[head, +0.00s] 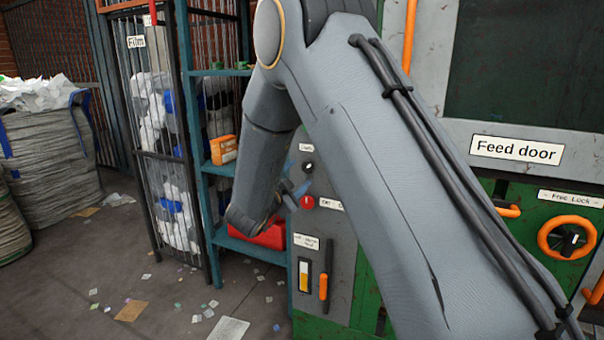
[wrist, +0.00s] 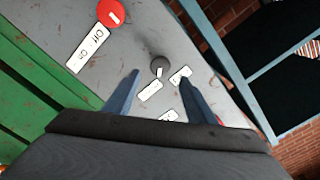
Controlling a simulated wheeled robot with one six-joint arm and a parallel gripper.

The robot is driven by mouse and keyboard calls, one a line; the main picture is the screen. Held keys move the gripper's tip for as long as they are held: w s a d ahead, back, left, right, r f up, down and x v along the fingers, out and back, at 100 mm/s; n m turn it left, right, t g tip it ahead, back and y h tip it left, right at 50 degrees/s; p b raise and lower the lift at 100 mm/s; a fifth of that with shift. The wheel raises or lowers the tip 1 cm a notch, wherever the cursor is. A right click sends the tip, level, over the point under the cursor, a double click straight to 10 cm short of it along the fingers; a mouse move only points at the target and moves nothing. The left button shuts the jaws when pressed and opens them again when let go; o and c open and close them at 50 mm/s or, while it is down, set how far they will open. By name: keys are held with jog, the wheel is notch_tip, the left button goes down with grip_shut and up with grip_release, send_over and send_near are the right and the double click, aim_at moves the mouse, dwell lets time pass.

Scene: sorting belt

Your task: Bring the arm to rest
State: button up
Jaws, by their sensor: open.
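My gripper (head: 296,178) is partly hidden behind my own arm in the head view, in front of the grey control panel (head: 342,262). In the wrist view its two blue fingers (wrist: 161,80) are spread apart with nothing held between them. A black knob (wrist: 157,64) on the panel shows between and just beyond the fingertips. Whether the fingers touch the panel cannot be told. A red round control (wrist: 110,12) with an off/on label lies at the upper left of the wrist view. My arm fills much of the head view.
A teal shelf (head: 218,73) with an orange box (head: 223,150) and a red case (head: 268,235) stands left of the panel. A film cage (head: 160,160) stands beyond it. An orange handwheel (head: 567,238) is at right. Floor at left is littered with scraps.

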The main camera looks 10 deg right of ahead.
jog(key=shift+v, duration=1)
jog(key=s+a+f+n+g+y+p, duration=0.1)
jog(key=s+f+n+g+y+p, duration=0.1)
jog(key=s+n+g+y, duration=0.5)
jog(key=s+f+n+y+p, duration=0.35)
jog(key=s+n, duration=0.25)
jog(key=s, duration=0.5)
jog(key=s+d+n+g, duration=0.2)
jog(key=s+d+g, duration=0.1)
jog(key=s, duration=0.8)
jog(key=s+d+n+g, duration=0.2)
jog(key=s+d+g, duration=0.1)
jog(key=s, duration=0.9)
jog(key=shift+s+r+g+p, duration=0.2)
jog(key=shift+g+p, duration=0.25)
jog(key=shift+g, duration=0.35)
jog(key=shift+o, duration=0.3)
